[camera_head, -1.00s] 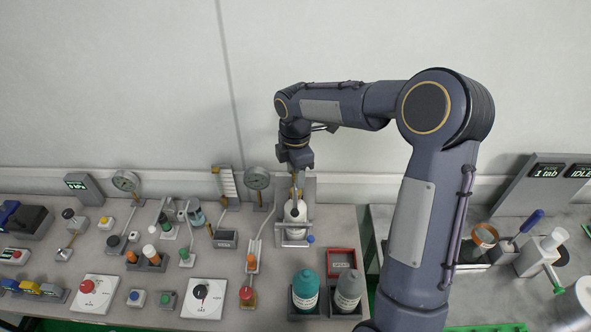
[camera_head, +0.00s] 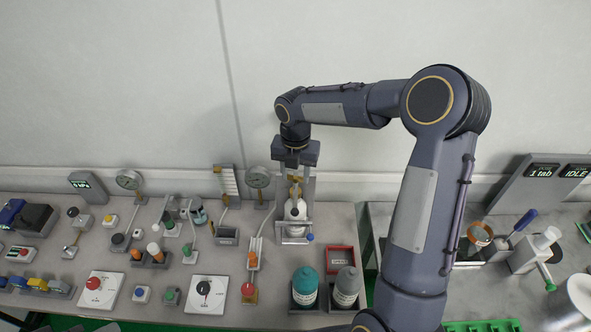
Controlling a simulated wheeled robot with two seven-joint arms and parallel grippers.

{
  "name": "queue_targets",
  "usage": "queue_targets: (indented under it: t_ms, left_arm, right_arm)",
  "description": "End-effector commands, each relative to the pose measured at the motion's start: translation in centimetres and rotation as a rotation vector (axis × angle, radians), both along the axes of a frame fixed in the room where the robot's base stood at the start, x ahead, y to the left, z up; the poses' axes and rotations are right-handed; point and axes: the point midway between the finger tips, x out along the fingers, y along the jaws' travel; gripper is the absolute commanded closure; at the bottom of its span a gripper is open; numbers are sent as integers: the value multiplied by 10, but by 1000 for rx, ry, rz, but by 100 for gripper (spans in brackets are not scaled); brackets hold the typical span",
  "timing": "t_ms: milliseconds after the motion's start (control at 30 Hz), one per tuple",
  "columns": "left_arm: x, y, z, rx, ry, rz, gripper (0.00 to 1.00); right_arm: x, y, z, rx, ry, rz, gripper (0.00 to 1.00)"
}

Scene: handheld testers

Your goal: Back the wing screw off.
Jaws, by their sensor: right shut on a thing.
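The wing screw (camera_head: 295,181) seems to be the small brass-coloured part at the top of a grey metal fixture (camera_head: 292,240), above a white rounded body (camera_head: 295,210). My right gripper (camera_head: 295,180) points straight down over this fixture from above. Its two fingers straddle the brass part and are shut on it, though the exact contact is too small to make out. The wing screw's lower end and thread cannot be made out. My left gripper is not in view.
A round gauge (camera_head: 258,178) stands close left of the fixture. A teal-capped bottle (camera_head: 304,288), a grey bottle (camera_head: 346,289) and a red-rimmed tray (camera_head: 341,261) stand in front. Several testers and knobs crowd the bench to the left.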

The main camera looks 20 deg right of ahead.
Motion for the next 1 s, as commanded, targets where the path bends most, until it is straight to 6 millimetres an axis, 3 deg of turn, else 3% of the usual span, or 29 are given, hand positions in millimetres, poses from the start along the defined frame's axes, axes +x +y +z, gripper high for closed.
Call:
queue_targets:
  t_ms: [1000]
  left_arm:
    - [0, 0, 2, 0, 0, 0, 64]
  right_arm:
    - [-3, 0, -6, 9, 11, 938, 81]
